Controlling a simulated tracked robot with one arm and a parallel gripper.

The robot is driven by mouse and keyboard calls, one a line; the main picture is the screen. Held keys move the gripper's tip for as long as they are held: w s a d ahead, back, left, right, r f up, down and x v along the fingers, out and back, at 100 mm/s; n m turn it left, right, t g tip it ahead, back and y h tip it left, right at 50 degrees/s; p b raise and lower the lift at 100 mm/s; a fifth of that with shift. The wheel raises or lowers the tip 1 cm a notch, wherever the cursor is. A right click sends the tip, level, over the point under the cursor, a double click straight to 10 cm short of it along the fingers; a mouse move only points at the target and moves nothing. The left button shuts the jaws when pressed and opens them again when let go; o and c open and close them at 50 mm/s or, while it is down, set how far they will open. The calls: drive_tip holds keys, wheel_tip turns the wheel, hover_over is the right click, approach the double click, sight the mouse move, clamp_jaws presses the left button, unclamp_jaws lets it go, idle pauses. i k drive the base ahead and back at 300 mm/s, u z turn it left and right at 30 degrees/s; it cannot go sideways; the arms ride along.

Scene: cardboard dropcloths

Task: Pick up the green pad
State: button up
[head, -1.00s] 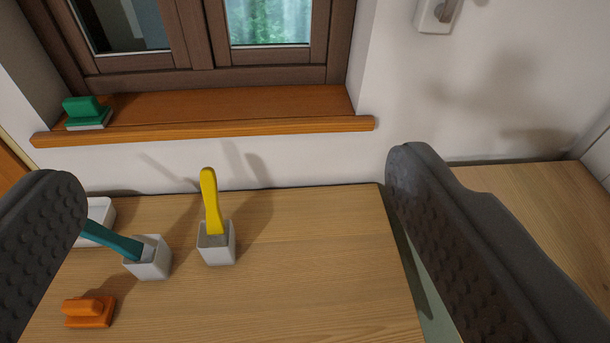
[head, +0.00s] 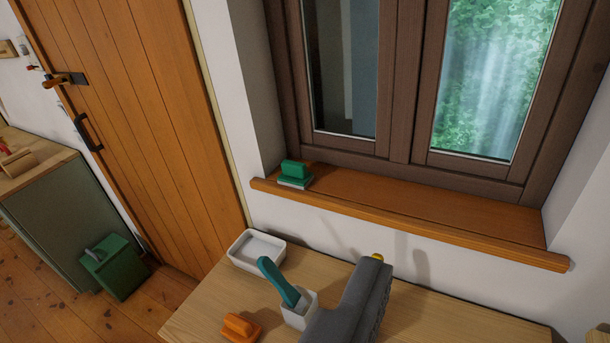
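The green pad (head: 296,173) has a green handle block on a pale base. It sits upright near the left end of the wooden window sill (head: 400,215). Part of my gripper (head: 360,290) shows as one dark grey, textured finger shape at the bottom centre, below and to the right of the pad and well apart from it. No second finger can be made out, so its opening is unclear. Nothing touches the pad.
On the table (head: 440,318) below the sill are a white tray (head: 240,262), a teal-handled tool (head: 278,282) in a white cup (head: 299,313), and an orange pad (head: 238,328). A yellow tip (head: 377,257) shows behind my gripper. A wooden door (head: 140,130) stands left.

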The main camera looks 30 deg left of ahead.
sight(295, 174)
drive_tip(key=z, duration=0.05)
drive_tip(key=k, duration=0.65)
drive_tip(key=u, duration=0.5)
drive_tip(key=i, duration=0.7)
drive_tip(key=u, duration=0.5)
drive_tip(key=i, duration=1)
drive_tip(key=z, duration=0.4)
